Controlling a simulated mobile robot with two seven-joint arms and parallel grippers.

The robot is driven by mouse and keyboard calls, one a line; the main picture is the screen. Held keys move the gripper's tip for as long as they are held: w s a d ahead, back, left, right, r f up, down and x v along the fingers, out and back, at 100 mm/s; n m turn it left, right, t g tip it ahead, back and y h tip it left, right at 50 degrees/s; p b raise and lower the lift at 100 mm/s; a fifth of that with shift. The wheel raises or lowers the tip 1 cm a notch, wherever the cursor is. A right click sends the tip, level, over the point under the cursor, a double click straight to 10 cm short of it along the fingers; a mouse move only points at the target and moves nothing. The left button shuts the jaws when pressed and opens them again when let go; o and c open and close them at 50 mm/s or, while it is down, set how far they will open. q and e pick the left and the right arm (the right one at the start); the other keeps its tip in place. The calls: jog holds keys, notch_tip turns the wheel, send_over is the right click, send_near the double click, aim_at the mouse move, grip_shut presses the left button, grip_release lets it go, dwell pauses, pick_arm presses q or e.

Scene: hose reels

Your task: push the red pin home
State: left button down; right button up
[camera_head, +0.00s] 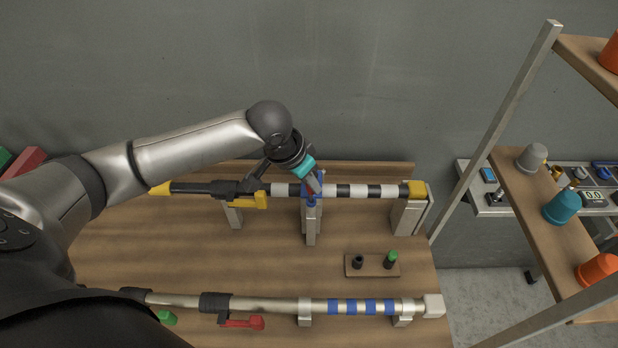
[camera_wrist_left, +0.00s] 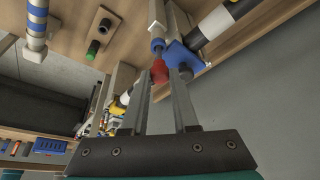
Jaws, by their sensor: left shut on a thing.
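The red pin (camera_wrist_left: 159,71) shows in the left wrist view between the fingertips of my left gripper (camera_wrist_left: 162,82), beside a blue bracket (camera_wrist_left: 187,57). My left gripper is shut on the pin. In the head view, my left gripper (camera_head: 314,188) reaches down to the blue bracket on the black-and-white striped bar (camera_head: 358,191), and the pin is mostly hidden there. How deep the pin sits in the bracket cannot be told. My right gripper is not in view.
A small wooden block (camera_head: 372,272) with a black socket and a green-topped pin (camera_head: 390,259) lies in front. A silver bar with blue bands (camera_head: 270,305) runs along the near side. A shelf rack (camera_head: 545,200) stands at the right. The bench between the bars is mostly clear.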

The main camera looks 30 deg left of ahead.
aim_at(307, 188)
pick_arm(q)
jog(key=shift+f+b, duration=0.45)
jog(key=shift+f, duration=1.05)
jog(key=c, duration=0.6)
grip_release()
jog(key=v, duration=1.5)
jog(key=shift+r, duration=0.1)
